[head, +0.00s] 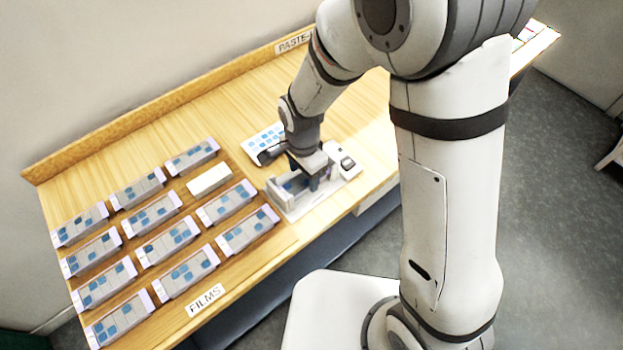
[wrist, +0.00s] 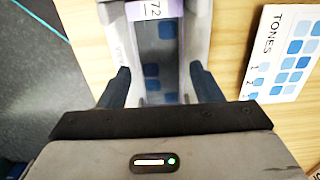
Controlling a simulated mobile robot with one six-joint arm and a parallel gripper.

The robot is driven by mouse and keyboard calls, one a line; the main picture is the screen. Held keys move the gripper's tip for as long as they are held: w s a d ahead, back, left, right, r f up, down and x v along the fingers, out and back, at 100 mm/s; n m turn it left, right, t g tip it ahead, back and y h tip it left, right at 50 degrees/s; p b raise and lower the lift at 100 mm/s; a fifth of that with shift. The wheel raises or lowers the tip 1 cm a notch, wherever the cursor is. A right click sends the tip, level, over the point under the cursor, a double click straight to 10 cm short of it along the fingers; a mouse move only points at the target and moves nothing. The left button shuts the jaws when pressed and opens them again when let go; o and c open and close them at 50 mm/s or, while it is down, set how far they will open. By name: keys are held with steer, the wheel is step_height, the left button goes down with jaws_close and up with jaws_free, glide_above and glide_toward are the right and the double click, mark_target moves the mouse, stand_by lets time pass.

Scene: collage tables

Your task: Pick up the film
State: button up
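A grey film block with blue squares and a pale purple end label reading "72" (wrist: 152,10) is below my gripper in the wrist view. In the head view, a film block (head: 289,187) stands in a white tray-like device (head: 312,207). My gripper (head: 313,181) points down over this block, with its fingers at the block. In the wrist view, my gripper's dark fingers (wrist: 161,84) are spread, one on each side of the grey block. I cannot tell whether they press on it.
Several similar blocks stand in rows on a wooden board (head: 232,277) at left, with a plain white block (head: 209,180) among them. A FILMS label (head: 206,299) is at the front edge. A TONES card (wrist: 285,53) lies right of my gripper in the wrist view.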

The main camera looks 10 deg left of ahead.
steer(key=c, duration=0.7)
